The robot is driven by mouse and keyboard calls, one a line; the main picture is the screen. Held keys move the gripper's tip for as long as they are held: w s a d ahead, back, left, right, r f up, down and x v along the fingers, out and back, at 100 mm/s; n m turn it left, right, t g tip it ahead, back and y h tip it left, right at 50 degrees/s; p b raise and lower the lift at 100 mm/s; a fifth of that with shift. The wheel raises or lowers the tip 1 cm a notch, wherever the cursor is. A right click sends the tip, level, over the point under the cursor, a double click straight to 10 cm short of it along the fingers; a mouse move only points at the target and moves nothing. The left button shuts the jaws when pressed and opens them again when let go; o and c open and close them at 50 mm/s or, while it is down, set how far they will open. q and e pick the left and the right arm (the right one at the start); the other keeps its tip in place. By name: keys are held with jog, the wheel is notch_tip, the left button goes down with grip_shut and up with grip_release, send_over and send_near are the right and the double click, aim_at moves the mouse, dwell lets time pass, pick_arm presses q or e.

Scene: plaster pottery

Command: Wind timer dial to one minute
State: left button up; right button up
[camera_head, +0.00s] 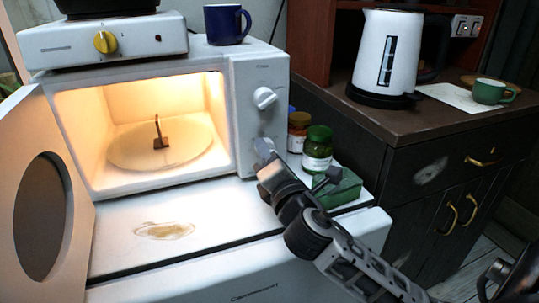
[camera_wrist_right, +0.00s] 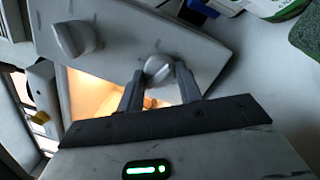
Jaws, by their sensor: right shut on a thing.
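The white microwave (camera_head: 245,85) stands with its door (camera_head: 75,180) open to the left and its lit cavity showing. Its control panel has an upper dial (camera_head: 264,97) and a lower dial. My right gripper (camera_head: 264,148) is at the lower dial, which it mostly hides in the head view. In the right wrist view, the lower dial (camera_wrist_right: 158,68) sits between the two fingers of my right gripper (camera_wrist_right: 160,85), shut on it. The upper dial also shows in the right wrist view (camera_wrist_right: 74,40), free of the gripper. My left gripper is not in view.
Jars (camera_head: 317,150) and a green box (camera_head: 338,187) stand close to the right of my right gripper. A hot plate (camera_head: 105,40) and a blue mug (camera_head: 226,24) sit on top of the microwave. A small brown object (camera_head: 160,142) stands on the turntable (camera_head: 125,150).

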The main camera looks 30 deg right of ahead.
jog(key=o, duration=1)
jog(key=v, duration=0.3)
jog(key=b+v, duration=0.1)
jog(key=v, duration=0.6)
jog(key=shift+s+a+f+b, duration=0.1)
jog(key=shift+s+f+b, duration=0.2)
jog(key=shift+f+b, duration=0.05)
jog(key=v, duration=0.1)
jog(key=p+v, duration=0.2)
jog(key=shift+s+r, duration=0.25)
jog(key=shift+s, duration=0.05)
jog(key=shift+s+a+f+p, duration=0.1)
jog(key=shift+s+a+p, duration=0.15)
jog(key=shift+s+p, duration=0.25)
jog(key=shift+s+a, duration=0.1)
jog(key=shift+s, duration=0.15)
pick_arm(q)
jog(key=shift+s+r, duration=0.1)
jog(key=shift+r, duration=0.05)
